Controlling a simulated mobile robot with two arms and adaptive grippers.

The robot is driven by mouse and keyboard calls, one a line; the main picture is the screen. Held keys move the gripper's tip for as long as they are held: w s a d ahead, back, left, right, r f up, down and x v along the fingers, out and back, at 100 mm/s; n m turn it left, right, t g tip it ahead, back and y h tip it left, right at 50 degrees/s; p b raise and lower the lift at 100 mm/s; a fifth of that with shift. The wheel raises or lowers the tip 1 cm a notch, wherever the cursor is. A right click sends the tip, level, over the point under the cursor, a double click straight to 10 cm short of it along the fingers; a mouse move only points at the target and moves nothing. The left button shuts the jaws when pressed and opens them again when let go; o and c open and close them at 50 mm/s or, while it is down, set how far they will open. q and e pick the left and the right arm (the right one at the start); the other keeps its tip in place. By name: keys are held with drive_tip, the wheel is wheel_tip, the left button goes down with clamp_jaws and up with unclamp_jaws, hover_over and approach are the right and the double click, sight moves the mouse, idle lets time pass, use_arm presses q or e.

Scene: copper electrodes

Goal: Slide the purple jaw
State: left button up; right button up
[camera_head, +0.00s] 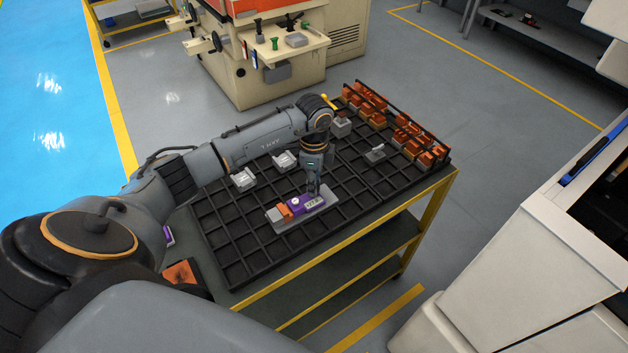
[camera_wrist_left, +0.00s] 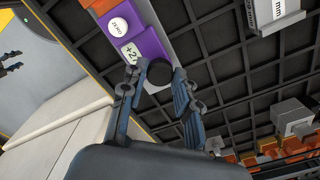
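The purple jaw (camera_head: 301,203) is part of a small gauge on a grey base plate (camera_head: 283,226), which lies on the black grid tray. It has a round white button and a small display. An orange block (camera_head: 284,212) sits at its left end. In the left wrist view the purple jaw (camera_wrist_left: 151,43) shows a button marked ZERO and a display with "+2". My left gripper (camera_head: 314,191) points down at the jaw's right end. In the wrist view its fingers (camera_wrist_left: 159,74) are on either side of a round black knob (camera_wrist_left: 160,72); contact is unclear. My right gripper is not seen.
The black grid tray (camera_head: 240,262) rests on a yellow-framed cart (camera_head: 425,215). Several copper-coloured electrodes (camera_head: 418,138) stand along its back right edge. Two light grey holders (camera_head: 243,179) and a grey block (camera_head: 341,125) stand behind the jaw. A cream machine (camera_head: 262,75) stands beyond.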

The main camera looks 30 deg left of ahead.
use_arm(q)
clamp_jaws()
drive_tip(key=shift+w+d+b, duration=0.25)
drive_tip(key=shift+w+b, duration=0.2)
drive_tip(key=shift+w, duration=0.15)
drive_tip(key=shift+w+d+b, duration=0.25)
drive_tip(key=shift+w+b, duration=0.15)
drive_tip(key=shift+w, duration=0.15)
drive_tip(key=shift+w+d, duration=0.1)
drive_tip(key=shift+w, duration=0.15)
drive_tip(key=o, duration=0.6)
unclamp_jaws()
drive_tip(key=shift+s, duration=0.2)
drive_tip(key=shift+o, duration=0.2)
drive_tip(key=shift+w+r, duration=0.1)
drive_tip(key=shift+r, duration=0.05)
drive_tip(key=shift+r, duration=0.35)
wheel_tip(320, 180, up, 11)
